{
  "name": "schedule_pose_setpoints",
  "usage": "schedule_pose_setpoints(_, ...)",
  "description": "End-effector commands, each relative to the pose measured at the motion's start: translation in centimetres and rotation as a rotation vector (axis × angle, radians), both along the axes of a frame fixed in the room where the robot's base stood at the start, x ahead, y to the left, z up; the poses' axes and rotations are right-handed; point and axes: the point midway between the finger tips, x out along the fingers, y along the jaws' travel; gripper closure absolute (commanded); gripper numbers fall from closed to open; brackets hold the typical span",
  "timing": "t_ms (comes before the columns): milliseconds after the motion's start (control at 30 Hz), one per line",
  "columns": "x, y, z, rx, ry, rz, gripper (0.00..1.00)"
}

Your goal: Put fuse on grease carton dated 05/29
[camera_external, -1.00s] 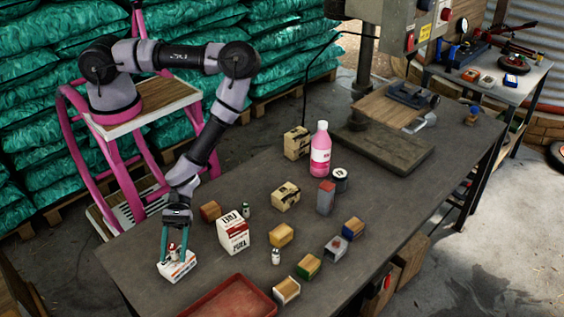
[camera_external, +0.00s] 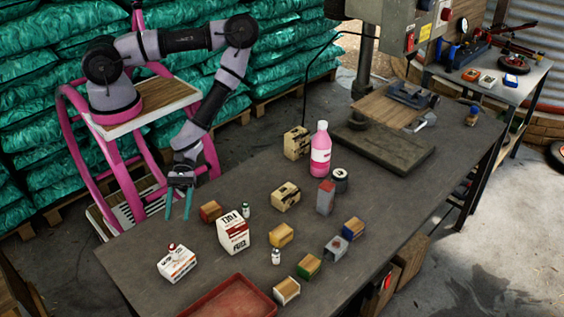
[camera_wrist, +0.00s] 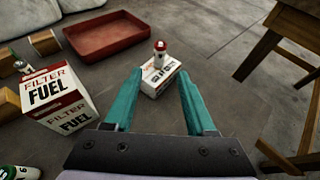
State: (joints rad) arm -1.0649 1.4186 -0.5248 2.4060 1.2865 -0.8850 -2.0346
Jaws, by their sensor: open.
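A small white fuse-like cylinder with a red top (camera_external: 172,248) stands on a low white carton (camera_external: 178,265) at the table's front left. In the wrist view the cylinder (camera_wrist: 159,54) stands upright on the carton (camera_wrist: 160,79), whose print I cannot read for certain. My gripper (camera_external: 178,215) is open and empty, above and behind them, apart from both. Two similar small cylinders stand by the FUEL carton: a green-topped one (camera_external: 246,210) and a white one (camera_external: 276,257). I cannot read any date, so I cannot tell which is the grease carton.
The taller white-and-red FUEL carton (camera_external: 233,233) stands right of the gripper. Several small blocks, two beige cartons and a pink bottle (camera_external: 320,150) stand farther right. A red tray (camera_external: 230,300) lies at the front edge. The tabletop left of the low carton is clear.

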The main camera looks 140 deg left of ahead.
Motion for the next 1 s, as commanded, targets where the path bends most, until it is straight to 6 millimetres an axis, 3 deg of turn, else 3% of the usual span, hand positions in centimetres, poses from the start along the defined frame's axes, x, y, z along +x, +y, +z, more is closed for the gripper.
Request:
schedule_pose_setpoints(167, 0.0, 0.3, 0.0, 0.035, -0.006, -0.022, 0.44)
schedule_pose_setpoints(267, -0.2, 1.2, -0.2, 0.157, -0.027, -0.098, 0.44)
schedule_pose_setpoints(433, -0.1, 4.7, 0.6, 0.538, -0.1, -0.354, 0.44)
schedule_pose_setpoints(567, 0.4, 8.0, 2.7, 0.836, -0.157, -0.573, 0.44)
schedule_pose_setpoints(767, 1.6, 12.2, 8.9, 1.235, -0.231, -0.892, 0.44)
schedule_pose_setpoints(1000, 2.2, 14.5, 19.6, 1.619, -0.299, -1.233, 0.44)
